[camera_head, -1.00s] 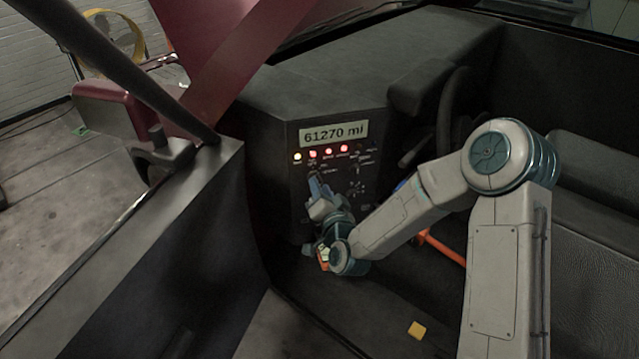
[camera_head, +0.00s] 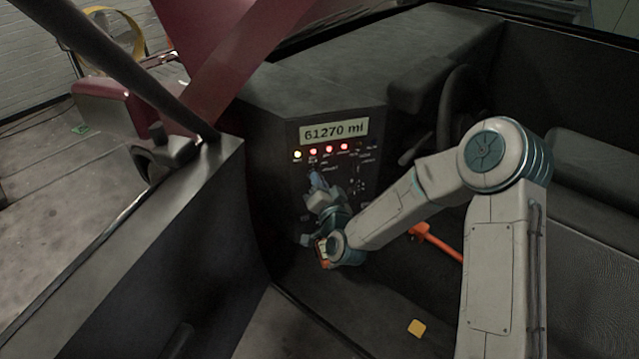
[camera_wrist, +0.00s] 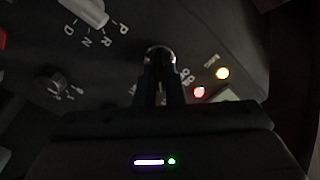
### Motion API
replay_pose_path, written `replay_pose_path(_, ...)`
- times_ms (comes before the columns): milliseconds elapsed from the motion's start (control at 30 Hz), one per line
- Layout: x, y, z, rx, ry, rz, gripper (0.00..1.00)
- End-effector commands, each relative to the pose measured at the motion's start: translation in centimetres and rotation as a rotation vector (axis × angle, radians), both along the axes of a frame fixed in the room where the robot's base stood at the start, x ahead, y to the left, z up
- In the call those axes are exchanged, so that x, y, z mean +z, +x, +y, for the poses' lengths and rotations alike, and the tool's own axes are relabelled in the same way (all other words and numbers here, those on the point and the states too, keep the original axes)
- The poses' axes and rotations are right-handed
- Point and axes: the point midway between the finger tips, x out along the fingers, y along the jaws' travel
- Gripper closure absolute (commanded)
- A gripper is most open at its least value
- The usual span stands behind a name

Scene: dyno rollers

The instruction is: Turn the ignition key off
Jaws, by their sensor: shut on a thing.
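The ignition key switch (camera_wrist: 158,52) shows in the wrist view as a round metal rim on the dark panel, right at my fingertips. My gripper (camera_wrist: 159,65) is shut on the key there; the fingers hide most of the key, so its exact angle cannot be told. In the head view my gripper (camera_head: 317,180) reaches the dash panel (camera_head: 298,208) just below the lit lamps. The display (camera_head: 334,131) reads 61270 mi.
A gear selector (camera_wrist: 88,12) marked P, R, N, D and a small knob (camera_wrist: 50,84) are on the panel beside the key. A steering wheel (camera_head: 447,105) stands to the right. A yellow block (camera_head: 416,328) lies on the floor, with an orange lever (camera_head: 437,243) behind.

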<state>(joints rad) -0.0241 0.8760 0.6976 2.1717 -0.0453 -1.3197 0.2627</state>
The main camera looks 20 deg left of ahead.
Motion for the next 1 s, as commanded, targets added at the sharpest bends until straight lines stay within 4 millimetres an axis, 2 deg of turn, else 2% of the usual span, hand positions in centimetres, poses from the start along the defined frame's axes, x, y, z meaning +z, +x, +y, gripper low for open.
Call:
replay_pose_path(267, -0.39, -0.09, 0.11, 0.001, -0.114, -0.077, 1.00)
replay_pose_path(1000, -0.27, -0.30, 0.38, 0.002, -0.583, -0.373, 1.00)
